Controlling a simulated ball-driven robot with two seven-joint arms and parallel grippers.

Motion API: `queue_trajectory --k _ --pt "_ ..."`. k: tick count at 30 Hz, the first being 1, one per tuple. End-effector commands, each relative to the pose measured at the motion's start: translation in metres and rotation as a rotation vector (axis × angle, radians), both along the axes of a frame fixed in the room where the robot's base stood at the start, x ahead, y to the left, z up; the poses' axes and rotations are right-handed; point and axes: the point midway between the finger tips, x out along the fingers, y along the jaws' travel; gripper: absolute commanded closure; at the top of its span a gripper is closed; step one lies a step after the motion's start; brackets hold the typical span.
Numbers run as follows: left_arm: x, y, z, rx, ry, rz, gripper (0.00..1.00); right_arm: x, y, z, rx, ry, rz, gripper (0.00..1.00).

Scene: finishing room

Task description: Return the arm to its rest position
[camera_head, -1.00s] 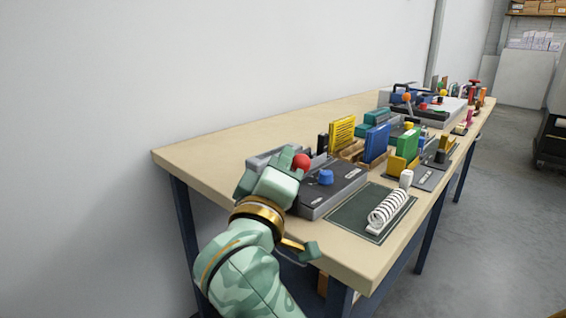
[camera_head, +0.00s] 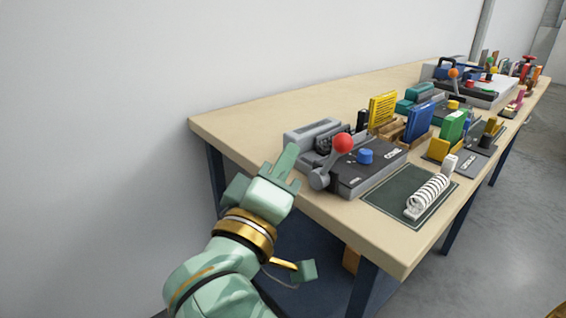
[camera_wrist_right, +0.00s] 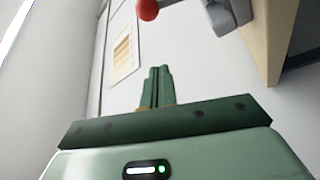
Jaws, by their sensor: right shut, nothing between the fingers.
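A grey machine with a dark top (camera_head: 375,174) stands on the bench beyond the gripper, with a lever ending in a red ball (camera_head: 343,142) and a blue knob (camera_head: 365,156). The red ball also shows at the top of the wrist view (camera_wrist_right: 148,9), apart from the fingers.
A white coil (camera_head: 428,195) lies on a dark mat (camera_head: 385,200) at the near bench edge. Yellow (camera_head: 382,109) and blue (camera_head: 418,122) upright pieces and further devices stand behind. A plain wall (camera_head: 100,100) is at left. Floor at right is clear.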

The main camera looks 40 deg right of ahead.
Motion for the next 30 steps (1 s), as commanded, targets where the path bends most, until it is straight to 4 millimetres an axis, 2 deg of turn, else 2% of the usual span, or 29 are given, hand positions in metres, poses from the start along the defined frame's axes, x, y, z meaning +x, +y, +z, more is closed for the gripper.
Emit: queue_trajectory --k 6,24,26,29,30 --pt "-0.007 0.000 -0.003 -0.005 0.006 0.008 0.55 -0.007 0.011 -0.003 0.000 -0.001 0.000 1.00" --pt "-0.007 0.000 -0.003 -0.007 0.006 0.009 0.55 -0.007 0.011 -0.003 -0.016 0.021 -0.008 1.00" --pt "-0.007 0.000 -0.003 -0.007 0.006 0.009 0.55 -0.007 0.013 0.003 -0.087 0.078 -0.032 1.00" --pt "-0.007 0.000 -0.003 -0.006 0.006 0.008 0.55 -0.014 0.027 0.036 -0.417 0.250 -0.178 1.00" --pt "-0.007 0.000 -0.003 -0.006 0.006 0.008 0.55 -0.014 0.039 0.051 -0.601 0.345 -0.285 1.00"
